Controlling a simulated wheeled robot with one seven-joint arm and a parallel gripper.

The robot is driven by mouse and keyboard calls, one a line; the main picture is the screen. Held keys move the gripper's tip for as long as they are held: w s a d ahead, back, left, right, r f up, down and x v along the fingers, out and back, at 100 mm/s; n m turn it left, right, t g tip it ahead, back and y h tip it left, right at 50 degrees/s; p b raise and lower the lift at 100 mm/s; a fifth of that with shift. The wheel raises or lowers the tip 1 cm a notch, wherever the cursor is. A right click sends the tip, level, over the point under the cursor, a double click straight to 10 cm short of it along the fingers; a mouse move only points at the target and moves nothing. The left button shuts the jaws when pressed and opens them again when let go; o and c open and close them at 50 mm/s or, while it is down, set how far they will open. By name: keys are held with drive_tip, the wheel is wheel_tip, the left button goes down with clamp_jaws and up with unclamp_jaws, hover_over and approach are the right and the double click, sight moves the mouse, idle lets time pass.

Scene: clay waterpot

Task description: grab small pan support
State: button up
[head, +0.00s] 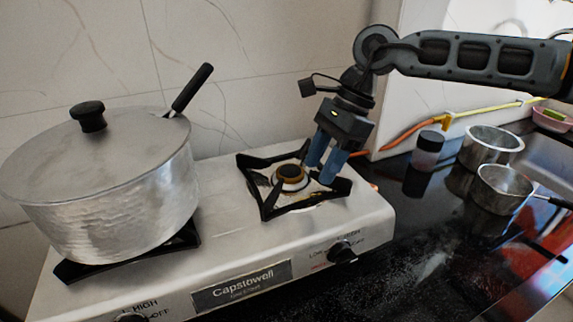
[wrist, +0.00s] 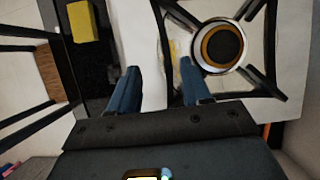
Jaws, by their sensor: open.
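The small pan support is a black metal frame with inward prongs (head: 268,203), sitting around the right burner of the stove. My gripper (head: 320,172) is open and points down over the support's right rear side. In the wrist view the support (wrist: 271,45) surrounds the round burner, and one of its side bars runs through the gap between my open fingers (wrist: 160,86). Nothing is gripped. I cannot tell whether the fingertips touch the support or the stove top.
A large lidded metal pot (head: 115,200) stands on the left burner, its black handle (head: 192,88) reaching toward the support. The stove (head: 225,250) backs onto a tiled wall. A dark jar (head: 428,150) and small metal pans (head: 503,185) stand at right.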

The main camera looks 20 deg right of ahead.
sight(308, 203)
drive_tip(key=shift+w+d, duration=0.15)
drive_tip(key=shift+d, duration=0.45)
drive_tip(key=shift+f, duration=0.35)
drive_tip(key=shift+p+x, duration=1.1)
drive_tip(key=shift+x, duration=2.45)
drive_tip(key=shift+d, duration=0.15)
clamp_jaws()
